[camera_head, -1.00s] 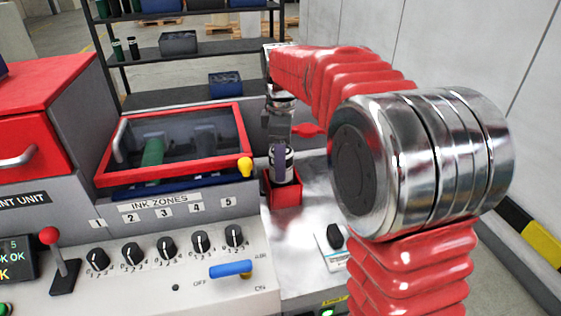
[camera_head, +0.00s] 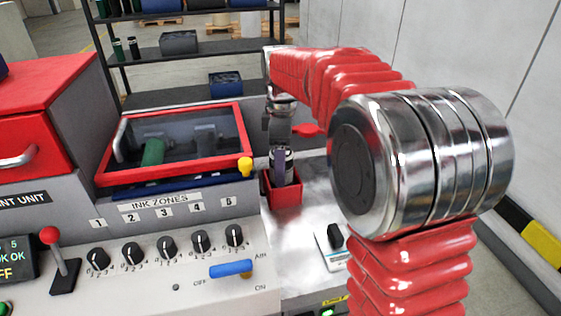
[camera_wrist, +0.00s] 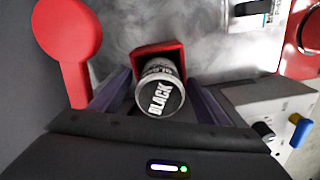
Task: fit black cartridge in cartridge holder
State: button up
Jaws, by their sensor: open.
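The black cartridge (camera_wrist: 158,97), with "BLACK" printed on its end cap, stands in the red cartridge holder (camera_head: 283,195). The holder's square red rim (camera_wrist: 158,50) also shows in the wrist view. The cartridge's upper part stands above the holder; its lower end is hidden inside. My gripper (camera_head: 281,160) is open around the cartridge, pointing down. In the wrist view its two purple-grey fingers (camera_wrist: 160,100) lie on either side of the cartridge. Whether a finger touches it I cannot tell.
The machine with a red-framed lid (camera_head: 180,180) and a knob panel (camera_head: 165,248) stands left of the holder. A red lever (camera_wrist: 68,40) is close to my gripper in the wrist view. Shelves (camera_head: 190,50) stand behind. The metal surface right of the holder is mostly clear.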

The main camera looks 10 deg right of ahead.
jog(key=shift+r, duration=0.1)
notch_tip(320, 180, up, 13)
jog(key=shift+r, duration=0.25)
dwell(0.4)
jog(key=s+f+m+t, duration=0.2)
jog(key=s+f+m, duration=0.5)
jog(key=s, duration=0.6)
jog(key=s+f+m+t, duration=0.3)
jog(key=s+f+m, duration=0.4)
jog(key=s, duration=0.6)
jog(key=shift+s+t, duration=0.15)
jog(key=shift+t, duration=0.15)
jog(key=shift+a, duration=0.1)
jog(key=shift+c, duration=0.2)
dwell(0.5)
